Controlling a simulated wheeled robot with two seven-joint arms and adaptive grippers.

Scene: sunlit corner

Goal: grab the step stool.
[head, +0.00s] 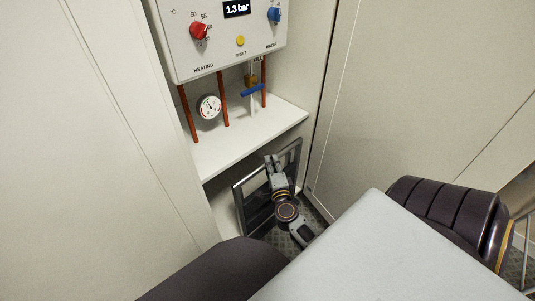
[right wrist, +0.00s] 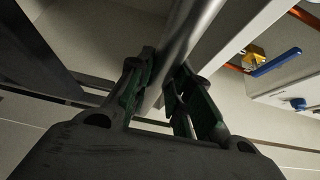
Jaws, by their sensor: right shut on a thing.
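The step stool (head: 240,208) stands folded and upright in the space under the white shelf, with a grey metal frame and dark panels. My right gripper (head: 272,163) reaches down to it in the head view, at the upper part of its frame. In the right wrist view, my right gripper's fingers (right wrist: 162,88) are shut on a round metal tube of the step stool (right wrist: 188,30). The gripper and forearm hide part of the stool. My left gripper is out of view.
A white shelf (head: 240,139) is just above the stool. Over it are a boiler panel (head: 220,40), copper pipes, a round gauge (head: 209,107) and a blue-handled valve (head: 253,90). Cabinet walls are close on the left and right.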

